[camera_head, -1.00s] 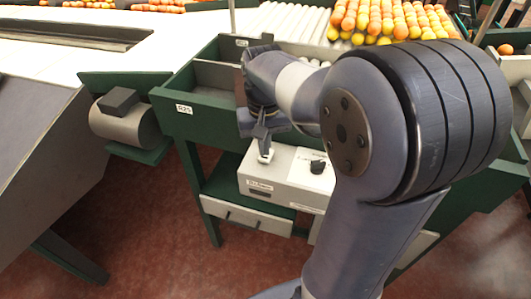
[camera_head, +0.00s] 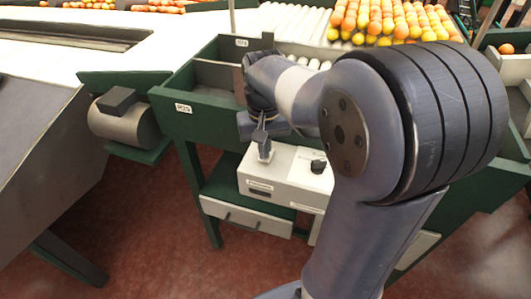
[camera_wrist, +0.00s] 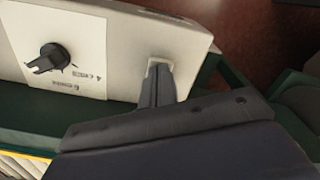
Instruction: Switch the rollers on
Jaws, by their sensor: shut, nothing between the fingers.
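A pale control box (camera_head: 285,175) stands on a green frame below the roller table. A small light plate with a switch (camera_head: 265,155) is at the box's left part. My gripper (camera_head: 262,138) is shut and empty, with its fingertips right over this switch. In the wrist view the shut fingers (camera_wrist: 158,80) reach the light plate (camera_wrist: 160,64) and hide most of the switch. I cannot tell whether they touch it.
The white rollers (camera_head: 293,22) lie behind, with several oranges (camera_head: 385,18) at their right. A green bin (camera_head: 200,105) is left of my arm. A grey cylindrical motor (camera_head: 125,122) sits farther left. A drawer (camera_head: 245,215) is under the box.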

